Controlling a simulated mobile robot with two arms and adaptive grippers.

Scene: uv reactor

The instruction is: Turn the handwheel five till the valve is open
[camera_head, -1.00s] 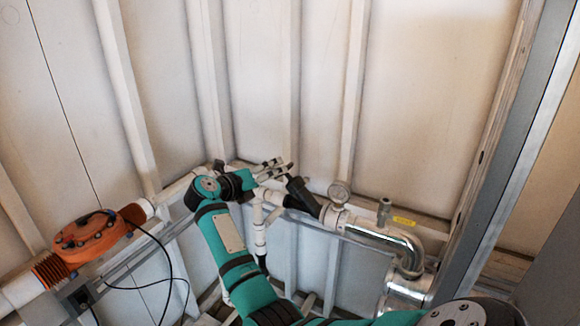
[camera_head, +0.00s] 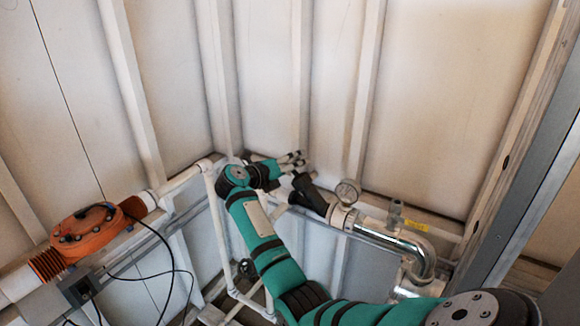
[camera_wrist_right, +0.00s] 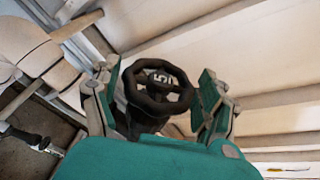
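The black handwheel (camera_wrist_right: 158,86) with a light "5" on its hub shows in the right wrist view. It faces the camera, between the two teal-padded fingers of my right gripper (camera_wrist_right: 160,92). The fingers are apart, with a visible gap between the rim and the right finger; contact on the left is unclear. In the head view my right gripper (camera_head: 294,160) is beside a black valve part (camera_head: 308,192) on the pipe, and I cannot make out the wheel's face there. My left gripper is not in view.
A silver pipe elbow (camera_head: 416,247) and a gauge (camera_head: 347,192) are right of the black part. An orange unit (camera_head: 88,234) with black cables is at the left. A small black knob (camera_head: 247,267) is near my arm. Ribbed white walls stand close behind.

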